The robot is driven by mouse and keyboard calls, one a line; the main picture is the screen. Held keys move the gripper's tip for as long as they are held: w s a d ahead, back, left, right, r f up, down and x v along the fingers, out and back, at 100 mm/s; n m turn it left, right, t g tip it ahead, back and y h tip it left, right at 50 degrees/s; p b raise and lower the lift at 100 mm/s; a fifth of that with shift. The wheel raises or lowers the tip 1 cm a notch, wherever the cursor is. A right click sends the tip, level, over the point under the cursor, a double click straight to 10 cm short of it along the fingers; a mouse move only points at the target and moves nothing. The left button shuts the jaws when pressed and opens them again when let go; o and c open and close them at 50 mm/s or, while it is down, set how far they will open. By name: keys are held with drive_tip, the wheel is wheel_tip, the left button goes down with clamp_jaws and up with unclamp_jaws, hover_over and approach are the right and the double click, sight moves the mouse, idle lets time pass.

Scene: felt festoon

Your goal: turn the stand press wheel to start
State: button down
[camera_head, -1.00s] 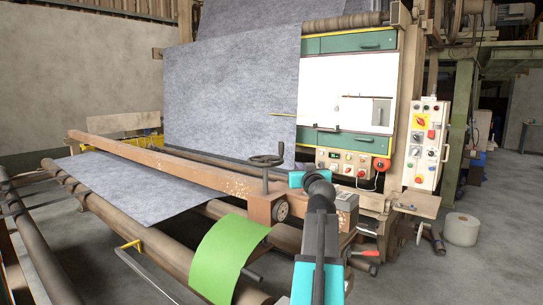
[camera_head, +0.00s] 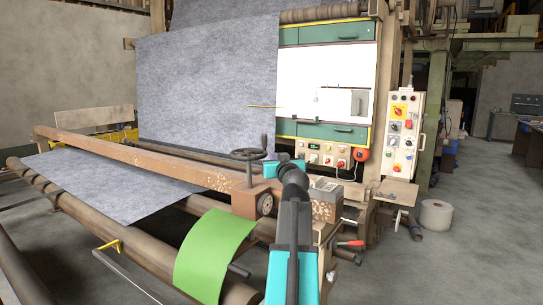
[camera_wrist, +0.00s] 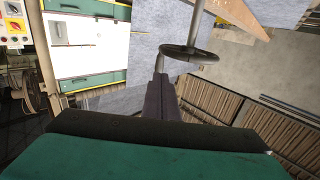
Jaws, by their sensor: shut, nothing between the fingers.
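The stand press wheel is a dark handwheel (camera_head: 247,154) on an upright post above the brown beam, with a handle standing up at its right rim. In the wrist view the wheel (camera_wrist: 203,54) shows just beyond my fingers, with a grey post running to the top edge. My gripper (camera_wrist: 159,80) is shut and empty, its dark fingers pointing at the wheel's rim near the handle. I cannot tell whether the tips touch it. In the head view my teal and black arm stands just right of the wheel, and the fingers are hard to make out.
A green sheet (camera_head: 214,254) hangs over the front roller left of my arm. A control box (camera_head: 402,135) and a red-lever clamp (camera_head: 349,243) are to the right. Grey felt (camera_head: 207,95) hangs behind. Open floor lies at the far right.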

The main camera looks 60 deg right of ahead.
drive_tip(key=p, duration=0.4)
approach(265, 147)
drive_tip(key=x, duration=0.4)
drive_tip(key=shift+d+r, duration=0.1)
drive_tip(key=shift+r, duration=0.1)
drive_tip(key=shift+p+x, duration=0.3)
drive_tip(key=shift+x, duration=0.9)
drive_tip(key=shift+w+f+b, duration=0.1)
drive_tip(key=shift+f+b, duration=0.15)
drive_tip(key=shift+b, duration=0.15)
